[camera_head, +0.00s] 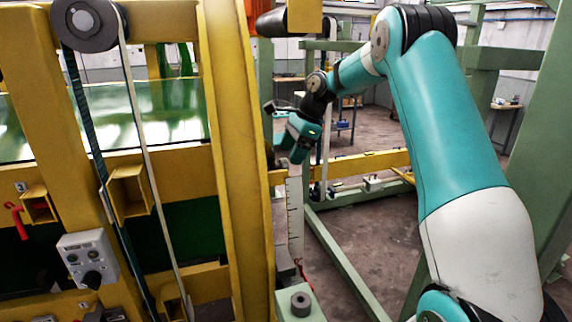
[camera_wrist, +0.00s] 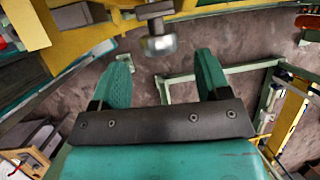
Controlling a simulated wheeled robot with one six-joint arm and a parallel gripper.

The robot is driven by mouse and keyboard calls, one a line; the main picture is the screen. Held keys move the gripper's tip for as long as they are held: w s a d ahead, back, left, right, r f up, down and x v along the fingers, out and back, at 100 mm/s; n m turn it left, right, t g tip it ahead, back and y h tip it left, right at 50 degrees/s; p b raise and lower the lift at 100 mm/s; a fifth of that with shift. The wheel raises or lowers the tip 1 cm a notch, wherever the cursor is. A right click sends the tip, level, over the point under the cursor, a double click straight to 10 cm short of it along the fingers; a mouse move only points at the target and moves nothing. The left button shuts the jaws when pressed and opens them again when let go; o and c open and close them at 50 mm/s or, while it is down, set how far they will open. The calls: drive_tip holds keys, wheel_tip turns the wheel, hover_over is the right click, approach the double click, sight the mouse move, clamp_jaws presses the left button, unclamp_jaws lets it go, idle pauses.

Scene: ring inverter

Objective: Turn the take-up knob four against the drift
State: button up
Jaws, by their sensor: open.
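In the wrist view a round metal knob (camera_wrist: 160,46) sits on a short grey stem below a yellow beam. It lies ahead of and between the fingertips of my gripper (camera_wrist: 162,66). The two teal fingers are spread apart, and the floor shows between them and the knob, with no visible contact. In the head view my gripper (camera_head: 297,140) hangs right of the curved yellow ring, near a pale graduated strip (camera_head: 295,215). I cannot make out the metal knob there. No label shows which knob is the take-up knob, and no drift reading is legible.
The curved yellow ring (camera_head: 235,160) stands close left of my arm. A grey control box (camera_head: 88,258) with a dark knob is at lower left. Green frame rails (camera_head: 345,265) run along the floor at right. Open floor lies between them.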

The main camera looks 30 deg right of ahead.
sight(286, 163)
drive_tip(key=shift+p+x, duration=0.4)
drive_tip(key=shift+x, duration=1.75)
drive_tip(key=c, duration=0.9)
drive_tip(key=shift+c, duration=0.2)
drive_tip(key=shift+f+b, duration=0.1)
drive_tip(key=shift+b, duration=0.35)
